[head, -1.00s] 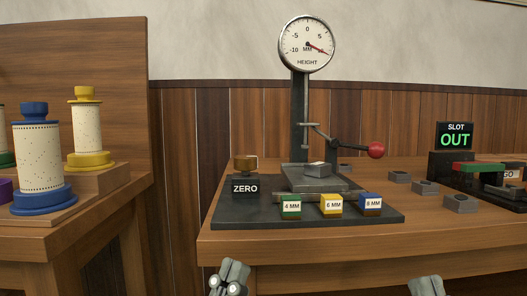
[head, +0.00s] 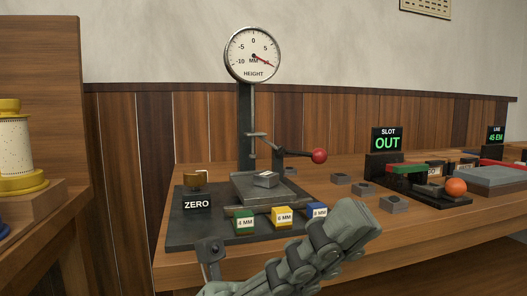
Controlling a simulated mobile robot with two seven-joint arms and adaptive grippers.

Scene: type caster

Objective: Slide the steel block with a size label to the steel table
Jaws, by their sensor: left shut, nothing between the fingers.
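Three small blocks with white size labels stand along the front of the dark gauge base: green 4 MM (head: 245,226), yellow 6 MM (head: 281,219) and blue 8 MM (head: 316,210). My left gripper (head: 358,226) is shut and empty, lying across the foreground in front of the labelled blocks and pointing up to the right. My right gripper is out of view.
The gauge dial (head: 253,55) stands on a post, with a red-knobbed lever (head: 319,156) reaching right. A ZERO block (head: 197,203) is at left. Several grey blocks (head: 393,204) lie on the bench to the right. A SLOT OUT sign (head: 387,140) and orange ball (head: 455,187) are beyond.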

